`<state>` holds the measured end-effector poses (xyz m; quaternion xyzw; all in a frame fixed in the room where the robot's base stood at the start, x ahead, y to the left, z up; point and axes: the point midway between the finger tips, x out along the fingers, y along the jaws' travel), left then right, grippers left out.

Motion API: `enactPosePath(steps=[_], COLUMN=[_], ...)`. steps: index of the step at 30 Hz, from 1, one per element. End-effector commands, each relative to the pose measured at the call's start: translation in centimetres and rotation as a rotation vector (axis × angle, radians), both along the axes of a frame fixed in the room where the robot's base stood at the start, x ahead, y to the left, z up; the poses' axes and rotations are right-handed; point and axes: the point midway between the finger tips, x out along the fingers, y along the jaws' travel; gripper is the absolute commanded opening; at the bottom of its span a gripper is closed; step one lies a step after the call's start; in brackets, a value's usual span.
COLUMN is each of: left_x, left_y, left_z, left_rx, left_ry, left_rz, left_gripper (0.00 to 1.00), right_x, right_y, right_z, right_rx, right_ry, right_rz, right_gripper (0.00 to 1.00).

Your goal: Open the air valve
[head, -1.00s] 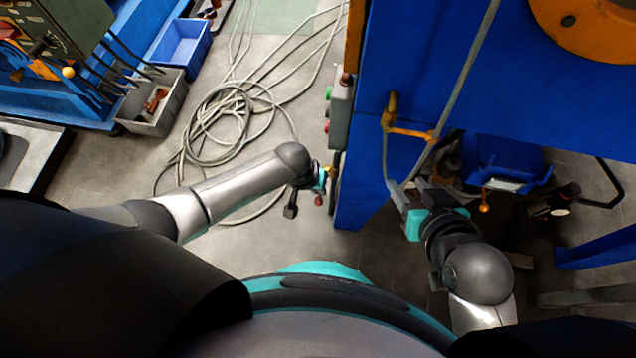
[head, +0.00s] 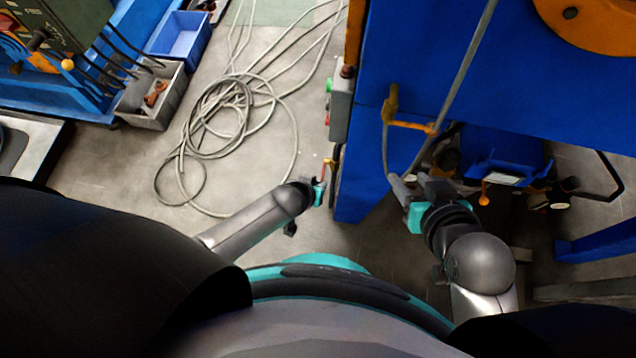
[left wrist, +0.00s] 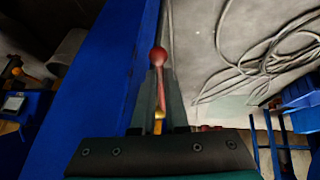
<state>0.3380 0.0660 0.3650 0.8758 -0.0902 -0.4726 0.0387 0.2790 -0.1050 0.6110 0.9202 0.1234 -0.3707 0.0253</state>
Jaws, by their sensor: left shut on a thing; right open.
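The air valve shows as a red lever with a ball end (left wrist: 158,56) and a yellow part (left wrist: 158,117) in the left wrist view. In the head view the valve's small orange-red part (head: 328,163) is at the left side of the blue cabinet. My left gripper (head: 320,188) is there, shut on the red lever. In the left wrist view its fingers (left wrist: 161,103) are on both sides of the lever, with the ball past the fingertips. The valve body is mostly hidden. My right gripper (head: 411,190) is open, low in front of the cabinet, close to a grey hose end.
The blue cabinet (head: 450,75) fills the upper right, with a grey control box (head: 341,105) on its left side. A coiled grey hose (head: 215,120) lies on the floor left of it. Crates, one blue (head: 180,36) and one grey (head: 152,97), stand further left.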

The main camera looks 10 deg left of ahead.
Motion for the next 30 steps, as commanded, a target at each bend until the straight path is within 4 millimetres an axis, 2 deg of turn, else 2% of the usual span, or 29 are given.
enactPosePath(steps=[19,20,21,27,30], left_x=[-0.08,-0.08,-0.07,0.0,0.03], left_y=[-0.01,-0.01,-0.01,-0.01,-0.02], left_z=[-0.34,-0.34,-0.33,-0.29,-0.27], left_rx=[0.001,0.001,0.001,0.0,0.0], left_ry=[-0.034,-0.034,-0.034,-0.036,-0.036], left_rz=[0.0,0.0,0.0,0.0,0.0], left_gripper=[0.0,0.14,0.18,0.41,0.42], right_x=[0.35,0.35,0.34,0.33,0.33], right_y=[0.69,0.69,0.69,0.69,0.69], right_z=[0.02,0.02,0.02,0.0,0.0], right_rx=[0.025,0.025,0.025,0.025,0.025], right_ry=[-0.047,-0.047,-0.047,-0.046,-0.046], right_rz=[0.007,0.007,0.007,0.007,0.007], right_gripper=[0.5,0.5,0.5,0.5,0.5])
